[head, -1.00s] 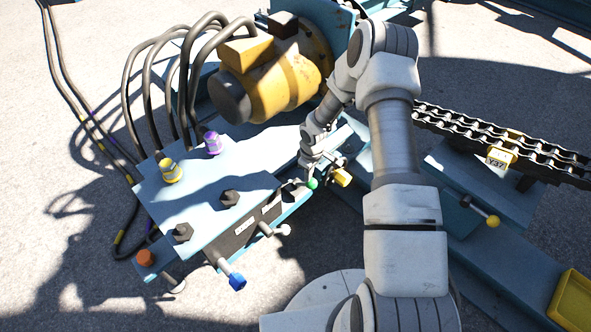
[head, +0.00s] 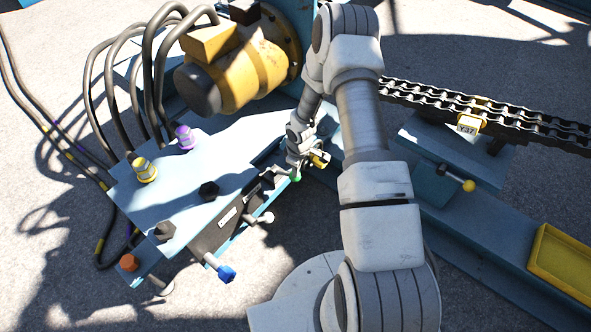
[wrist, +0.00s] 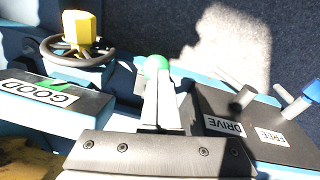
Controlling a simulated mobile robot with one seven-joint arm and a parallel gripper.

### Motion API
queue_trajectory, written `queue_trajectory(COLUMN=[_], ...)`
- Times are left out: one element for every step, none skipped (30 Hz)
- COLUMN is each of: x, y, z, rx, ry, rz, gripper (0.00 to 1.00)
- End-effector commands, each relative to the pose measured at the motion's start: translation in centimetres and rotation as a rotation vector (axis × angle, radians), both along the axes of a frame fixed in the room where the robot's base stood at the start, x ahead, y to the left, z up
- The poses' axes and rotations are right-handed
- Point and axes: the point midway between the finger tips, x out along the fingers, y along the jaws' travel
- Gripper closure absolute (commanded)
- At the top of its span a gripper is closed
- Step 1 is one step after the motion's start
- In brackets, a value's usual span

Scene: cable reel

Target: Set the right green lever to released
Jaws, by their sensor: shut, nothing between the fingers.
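The green lever's round knob (head: 295,177) shows beside the blue machine block in the head view, close to my gripper (head: 284,170). In the wrist view the green knob (wrist: 162,64) is at the tips of my shut gripper (wrist: 157,78), partly covered by them. The fingers hold nothing; I cannot tell whether they touch the knob. The lever's shaft is hidden. Only one green knob is visible, and its lever's setting cannot be read.
A yellow motor (head: 240,70) stands behind.

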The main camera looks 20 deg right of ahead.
Motion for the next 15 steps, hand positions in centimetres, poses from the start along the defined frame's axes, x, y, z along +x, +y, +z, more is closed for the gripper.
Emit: queue_trajectory(x=[-1.4,-1.4,-1.4,-1.4,-1.4,-1.5,-1.5,-1.4,-1.4,-1.4,-1.3,-1.2,-1.0,-0.9,-0.6], y=[-0.6,-0.6,-0.6,-0.6,-0.6,-0.6,-0.7,-0.6,-0.6,-0.6,-0.5,-0.3,-0.2,0.0,0.3], z=[-1.2,-1.2,-1.2,-1.2,-1.2,-1.2,-1.2,-1.2,-1.1,-0.9,-0.7,-0.2,0.2,0.7,1.4], rx=[-0.008,-0.009,-0.009,-0.008,-0.008,-0.009,-0.009,-0.009,-0.009,-0.009,-0.009,-0.009,-0.008,-0.008,-0.007], ry=[0.033,0.033,0.034,0.035,0.035,0.035,0.035,0.035,0.034,0.034,0.033,0.031,0.029,0.027,0.022], rz=[-0.004,-0.005,-0.005,-0.006,-0.006,-0.006,-0.006,-0.006,-0.006,-0.006,-0.006,-0.006,-0.006,-0.006,-0.006], gripper=[1.00,1.00,1.00,1.00,1.00,1.00,1.00,1.00,1.00,1.00,1.00,1.00,1.00,1.00,1.00])
